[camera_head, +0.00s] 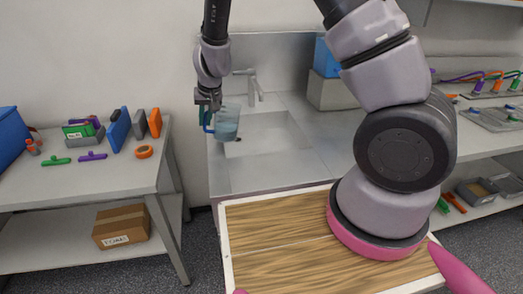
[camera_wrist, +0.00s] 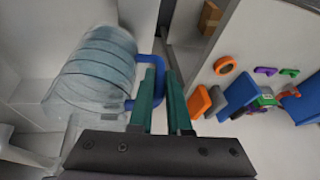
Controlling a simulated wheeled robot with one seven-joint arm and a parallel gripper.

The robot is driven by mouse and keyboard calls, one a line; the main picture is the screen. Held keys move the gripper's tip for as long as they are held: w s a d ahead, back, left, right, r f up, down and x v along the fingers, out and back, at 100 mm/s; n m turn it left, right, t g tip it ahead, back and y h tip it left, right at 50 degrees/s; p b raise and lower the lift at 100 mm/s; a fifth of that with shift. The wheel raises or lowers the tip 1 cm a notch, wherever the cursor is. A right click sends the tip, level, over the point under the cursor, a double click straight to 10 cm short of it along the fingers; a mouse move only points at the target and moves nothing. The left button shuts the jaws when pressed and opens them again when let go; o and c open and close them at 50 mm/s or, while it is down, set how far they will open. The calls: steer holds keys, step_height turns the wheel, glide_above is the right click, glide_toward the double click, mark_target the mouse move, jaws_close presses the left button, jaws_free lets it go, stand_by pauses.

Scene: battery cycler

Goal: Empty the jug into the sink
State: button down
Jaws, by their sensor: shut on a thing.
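The jug (camera_head: 227,123) is clear and bluish with a blue handle. My gripper (camera_head: 207,118) holds it near the left edge of the sink (camera_head: 266,135), above the counter. In the wrist view the jug (camera_wrist: 92,70) lies to the left of the fingers, and its blue handle (camera_wrist: 137,80) is between the green fingers of my gripper (camera_wrist: 158,72). The jug looks roughly upright in the head view. I cannot tell for certain whether liquid is in it. The tap (camera_head: 250,84) stands behind the basin.
A bench (camera_head: 95,185) on the left carries coloured parts and an orange ring (camera_head: 144,151). A cardboard box (camera_head: 122,226) sits on its lower shelf. A grey box with a blue bin (camera_head: 325,58) stands right of the tap. Metal trays (camera_head: 490,118) lie on the right bench.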

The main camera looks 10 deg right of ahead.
mark_target(224, 108)
steer(key=shift+w+d+r+m+g+y, duration=0.15)
steer(key=shift+w+d+r+y, duration=0.05)
steer(key=shift+d+y, duration=0.25)
steer(key=shift+w+d+r+m+g+y, duration=0.2)
steer(key=shift+d+y, duration=0.15)
steer(key=shift+d, duration=0.15)
steer(key=shift+w+d+r+m+g+y+p, duration=0.15)
steer(key=shift+w+d+r+y, duration=0.1)
steer(key=shift+d+y, duration=0.5)
steer(key=shift+w+d+r+m+g+y+p, duration=0.15)
steer(key=shift+w+d+y, duration=0.1)
steer(key=shift+d+y, duration=0.5)
steer(key=shift+w+d+r+m+g+y+p, duration=0.15)
steer(key=shift+w+d+r+y, duration=0.1)
steer(key=shift+d+y, duration=0.5)
steer(key=shift+d, duration=0.15)
steer(key=shift+w+d+r+g+y+p, duration=0.15)
steer(key=shift+d+r+y+p, duration=0.25)
steer(key=shift+r+y, duration=0.1)
steer(key=shift+w+d+r+g+y+p, duration=0.15)
steer(key=shift+d+r+y+p, duration=0.1)
steer(key=shift+r+y+p, duration=0.15)
